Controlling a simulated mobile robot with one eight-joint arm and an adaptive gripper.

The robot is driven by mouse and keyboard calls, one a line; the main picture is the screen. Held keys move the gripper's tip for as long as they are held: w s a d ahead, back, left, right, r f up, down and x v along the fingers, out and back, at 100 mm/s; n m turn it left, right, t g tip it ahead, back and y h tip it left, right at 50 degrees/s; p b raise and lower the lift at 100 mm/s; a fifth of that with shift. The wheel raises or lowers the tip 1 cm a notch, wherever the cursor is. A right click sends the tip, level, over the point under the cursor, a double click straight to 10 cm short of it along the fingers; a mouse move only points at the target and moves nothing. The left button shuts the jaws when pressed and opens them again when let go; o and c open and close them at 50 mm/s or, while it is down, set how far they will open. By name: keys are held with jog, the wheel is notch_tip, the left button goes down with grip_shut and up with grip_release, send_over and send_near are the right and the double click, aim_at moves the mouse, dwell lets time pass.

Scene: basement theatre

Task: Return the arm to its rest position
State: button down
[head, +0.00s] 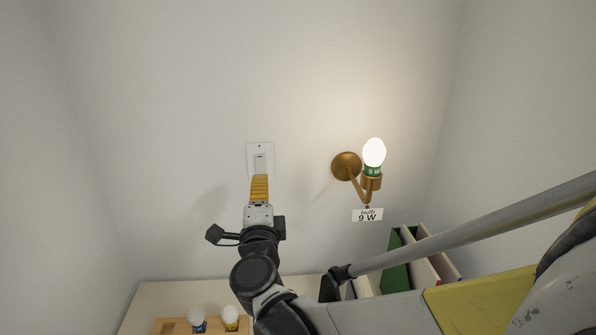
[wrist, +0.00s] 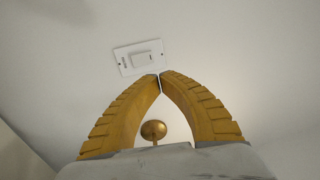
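My gripper (head: 260,188) is in front of the wall, with its orange fingers just below the rocker of the white light switch (head: 260,157). In the wrist view the fingertips (wrist: 160,77) meet, with nothing between them, and the switch (wrist: 139,57) is just beyond them. I cannot tell whether the tips touch the switch plate. My arm stretches from the lower right of the head view to the wall. A lit bulb (head: 374,153) marked 9 W sits upright in the brass wall lamp (head: 346,166).
A label (head: 367,215) reading "bulb 9 W" is under the lamp. Below is a pale table (head: 150,297) with a wooden tray (head: 170,327) holding two bulbs (head: 197,318). A green-sided divided box (head: 397,272) stands at right, partly hidden by my arm. Side walls close in left and right.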

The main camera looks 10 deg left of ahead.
jog(key=s+d+r+n+g+y, duration=0.1)
jog(key=s+d+n+g+y, duration=0.1)
jog(key=d+n, duration=0.4)
jog(key=s+d+r+n+g+y, duration=0.2)
jog(key=d+n, duration=0.3)
jog(key=d, duration=0.1)
jog(key=s+d+f+n+g+h, duration=0.2)
jog(key=s+d+f+g+h, duration=0.2)
jog(key=s+d+f, duration=0.4)
jog(key=s+d+f+n+g+h+b, duration=0.1)
jog(key=s+d+f+n+g+h, duration=0.1)
jog(key=s+d+f, duration=0.7)
jog(key=s+d+g+h, duration=0.1)
jog(key=d+h, duration=0.1)
jog(key=d, duration=0.5)
jog(key=shift+s+f+g, duration=0.3)
jog(key=shift+g, duration=0.1)
